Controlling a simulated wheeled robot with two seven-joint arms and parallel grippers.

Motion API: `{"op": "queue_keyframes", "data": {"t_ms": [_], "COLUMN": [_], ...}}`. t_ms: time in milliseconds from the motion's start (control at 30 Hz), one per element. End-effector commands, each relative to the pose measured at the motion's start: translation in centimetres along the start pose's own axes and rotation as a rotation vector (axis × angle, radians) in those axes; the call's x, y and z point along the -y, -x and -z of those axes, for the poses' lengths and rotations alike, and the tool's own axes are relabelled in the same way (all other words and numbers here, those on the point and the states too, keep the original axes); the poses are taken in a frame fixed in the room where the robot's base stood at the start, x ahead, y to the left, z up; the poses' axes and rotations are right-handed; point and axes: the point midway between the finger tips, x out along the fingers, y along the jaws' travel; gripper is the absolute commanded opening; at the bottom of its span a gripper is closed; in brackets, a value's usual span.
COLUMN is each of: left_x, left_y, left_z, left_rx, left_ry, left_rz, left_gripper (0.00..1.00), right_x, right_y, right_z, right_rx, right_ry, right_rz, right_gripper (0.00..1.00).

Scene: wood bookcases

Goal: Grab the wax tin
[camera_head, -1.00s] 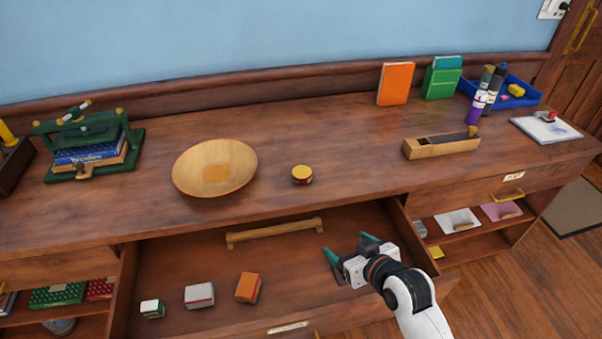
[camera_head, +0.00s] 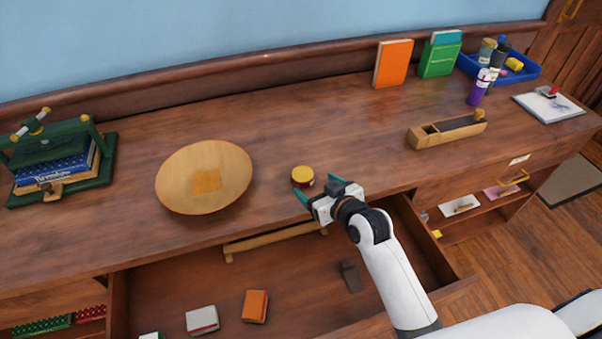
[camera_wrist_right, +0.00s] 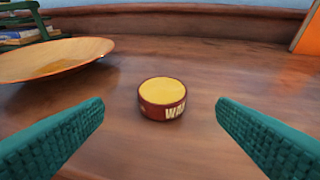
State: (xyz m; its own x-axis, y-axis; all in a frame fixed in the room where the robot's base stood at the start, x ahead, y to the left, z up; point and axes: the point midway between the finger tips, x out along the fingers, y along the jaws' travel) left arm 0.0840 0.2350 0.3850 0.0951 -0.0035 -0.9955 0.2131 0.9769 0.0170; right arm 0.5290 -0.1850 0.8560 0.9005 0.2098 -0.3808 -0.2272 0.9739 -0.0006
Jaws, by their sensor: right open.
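The wax tin (camera_head: 302,177) is a small round tin with a yellow lid and a dark red side. It stands upright on the wooden counter, right of the shallow wooden bowl. In the right wrist view the wax tin (camera_wrist_right: 162,98) sits ahead, roughly centred between the fingers, with part of its lettering showing. My right gripper (camera_head: 317,190) is open and empty, its teal fingers close to the tin on its near side. In the right wrist view the two fingers of the right gripper (camera_wrist_right: 160,135) are wide apart, neither touching the tin. My left gripper is not in view.
The wooden bowl (camera_head: 232,165) is left of the tin. A wooden plane-like block (camera_head: 448,132) lies to the right. An open drawer (camera_head: 190,275) below holds small boxes and a dark object (camera_head: 349,275). The counter around the tin is clear.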

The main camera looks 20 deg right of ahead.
Motion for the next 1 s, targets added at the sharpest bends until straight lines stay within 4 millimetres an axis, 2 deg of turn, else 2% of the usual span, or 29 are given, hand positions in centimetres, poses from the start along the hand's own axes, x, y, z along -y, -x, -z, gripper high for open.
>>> {"op": "queue_keyframes", "data": {"t_ms": [33,167,367,600,733,933,1000], "left_x": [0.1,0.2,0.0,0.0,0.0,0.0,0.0], "left_y": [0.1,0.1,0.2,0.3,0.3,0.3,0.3], "left_z": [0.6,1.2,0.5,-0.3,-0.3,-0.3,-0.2], "left_rx": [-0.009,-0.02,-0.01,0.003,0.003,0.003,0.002], "left_ry": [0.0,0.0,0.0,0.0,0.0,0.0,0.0], "left_rz": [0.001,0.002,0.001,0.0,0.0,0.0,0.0], "left_gripper": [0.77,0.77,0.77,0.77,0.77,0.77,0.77], "right_x": [-0.1,0.0,0.1,0.3,0.3,0.3,0.3], "right_y": [-0.9,-2.4,-3.9,-7.2,-7.9,-8.0,-7.9], "right_z": [-0.1,-0.1,-0.1,-0.1,-0.1,-0.1,-0.1], "right_rx": [0.001,0.001,0.0,0.0,0.0,0.0,0.0], "right_ry": [-0.002,-0.001,-0.001,-0.002,-0.001,-0.001,-0.001], "right_rz": [-0.001,-0.001,-0.001,0.0,0.0,0.0,0.0], "right_gripper": [0.81,0.81,0.81,0.81,0.81,0.81,0.71]}}
